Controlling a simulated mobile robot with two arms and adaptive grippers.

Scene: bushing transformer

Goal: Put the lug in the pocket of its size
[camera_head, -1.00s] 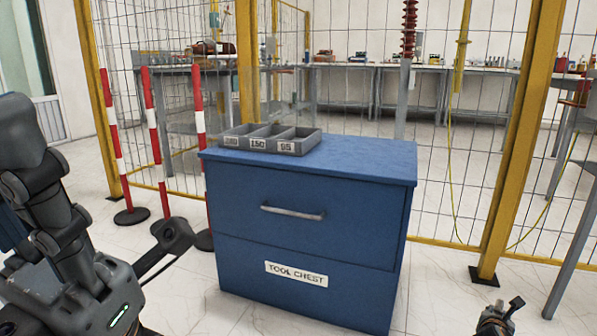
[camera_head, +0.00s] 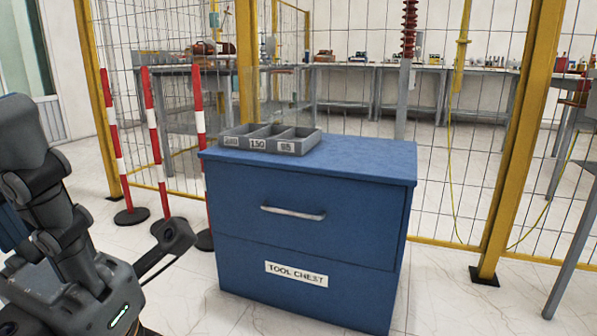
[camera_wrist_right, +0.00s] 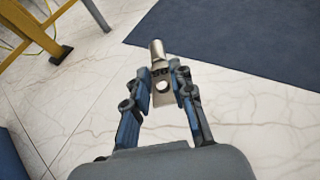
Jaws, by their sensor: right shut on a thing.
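The lug (camera_wrist_right: 161,84) is a metal piece with a round barrel and a flat palm with a hole. In the right wrist view my right gripper (camera_wrist_right: 163,92) is shut on it, a finger on each side of the palm, the barrel pointing away. Small dark marks on the lug are too small to read. The grey tray (camera_head: 302,148) with three pockets stands on the tool chest, labelled 150 in the middle and 95 at the right; the left label is blurred. The pockets look empty.
The blue tool chest (camera_head: 310,215) has free top to the right of the tray. Red-and-white posts (camera_head: 157,140) and a yellow-framed mesh fence (camera_head: 510,140) stand beside and behind it. A dark blue surface (camera_wrist_right: 245,40) shows in the wrist view.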

